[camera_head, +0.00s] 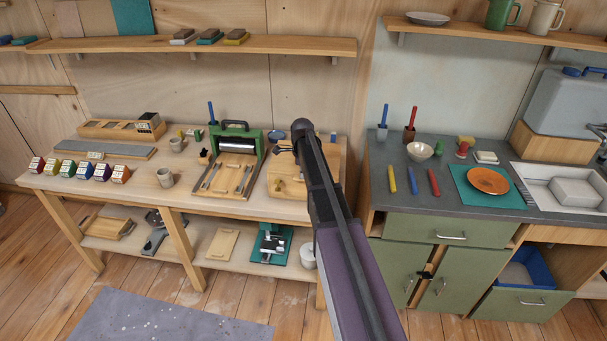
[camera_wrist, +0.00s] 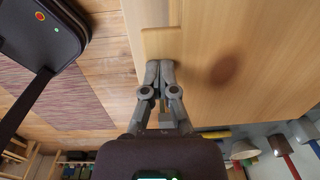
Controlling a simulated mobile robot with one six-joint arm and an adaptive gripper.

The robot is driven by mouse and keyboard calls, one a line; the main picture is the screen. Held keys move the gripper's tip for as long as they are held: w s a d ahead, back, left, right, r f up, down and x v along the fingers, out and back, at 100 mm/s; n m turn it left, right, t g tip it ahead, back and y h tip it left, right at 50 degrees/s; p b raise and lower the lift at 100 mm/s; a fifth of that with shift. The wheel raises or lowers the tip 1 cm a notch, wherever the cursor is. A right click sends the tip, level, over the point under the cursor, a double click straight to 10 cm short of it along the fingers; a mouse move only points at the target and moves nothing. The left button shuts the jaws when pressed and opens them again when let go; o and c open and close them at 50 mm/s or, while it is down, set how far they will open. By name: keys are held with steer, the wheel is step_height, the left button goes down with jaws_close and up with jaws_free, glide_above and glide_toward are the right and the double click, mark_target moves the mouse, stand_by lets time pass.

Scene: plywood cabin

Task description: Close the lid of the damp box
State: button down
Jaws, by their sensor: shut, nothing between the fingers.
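The pale wooden box (camera_head: 292,188), which I take to be the damp box, stands at the right end of the workbench. My arm crosses in front of its right part, so I cannot tell how far its lid is open. My gripper (camera_wrist: 158,68) is shut and empty in the wrist view. Its fingertips are at a small wooden tab (camera_wrist: 161,42) on the edge of a broad pale wooden panel (camera_wrist: 215,105), which looks like the lid. Whether they touch the tab is unclear. In the head view the gripper is at the box, mostly hidden by my arm.
A green-framed press (camera_head: 238,150) stands just left of the box. Cups and several coloured tins line the workbench (camera_head: 140,187). A grey counter (camera_head: 448,190) with a bowl and a plate is to the right, above an open drawer (camera_head: 520,300). A speckled mat (camera_head: 165,318) lies on the floor.

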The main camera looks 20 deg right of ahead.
steer(key=shift+s, duration=0.1)
steer(key=shift+r+p, duration=0.35)
steer(key=shift+p, duration=0.25)
step_height(320, 180, up, 13)
steer(key=p, duration=1.3)
steer(key=shift+r, duration=0.15)
